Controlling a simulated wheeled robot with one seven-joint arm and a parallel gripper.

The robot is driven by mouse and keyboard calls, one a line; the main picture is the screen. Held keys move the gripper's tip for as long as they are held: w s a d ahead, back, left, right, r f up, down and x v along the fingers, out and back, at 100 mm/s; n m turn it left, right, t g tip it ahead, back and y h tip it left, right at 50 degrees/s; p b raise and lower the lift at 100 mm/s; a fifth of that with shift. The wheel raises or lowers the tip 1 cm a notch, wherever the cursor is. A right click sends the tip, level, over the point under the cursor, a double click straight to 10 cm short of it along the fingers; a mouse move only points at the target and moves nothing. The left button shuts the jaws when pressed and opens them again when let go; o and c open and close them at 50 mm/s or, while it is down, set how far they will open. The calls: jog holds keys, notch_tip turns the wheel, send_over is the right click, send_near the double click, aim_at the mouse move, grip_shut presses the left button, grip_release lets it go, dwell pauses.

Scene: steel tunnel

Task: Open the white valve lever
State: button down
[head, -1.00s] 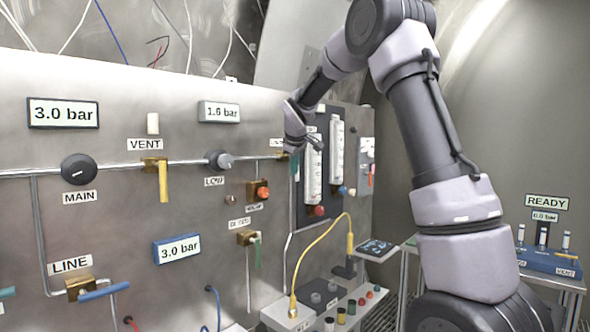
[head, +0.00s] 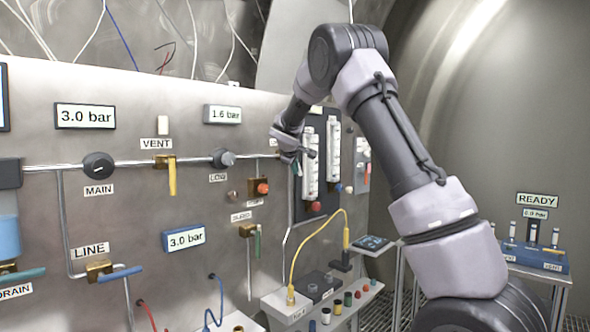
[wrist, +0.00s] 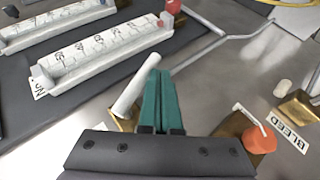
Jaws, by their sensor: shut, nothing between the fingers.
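The white valve lever (wrist: 136,84) is a pale rod in the wrist view. It slants up and right from a brass valve body (wrist: 124,118), just left of my fingers. My gripper (wrist: 160,76) has teal fingers pressed together with nothing between them. Their tips lie beside the lever, on its right side; I cannot tell whether they touch it. In the head view my gripper (head: 297,168) is in front of the panel, left of the flow tubes. The lever cannot be made out there, and my wrist covers part of that area.
Two clear flow tubes (wrist: 108,52) on a dark plate lie left of the lever. A brass fitting with an orange-red knob (wrist: 259,139), near the BLEED label (wrist: 286,131), is close on the right. The yellow VENT lever (head: 172,178) is further left along the pipe.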

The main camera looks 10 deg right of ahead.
jog(key=shift+w+d+r, duration=0.1)
jog(key=shift+w+d, duration=0.55)
jog(key=shift+d, duration=0.35)
dwell(1.1)
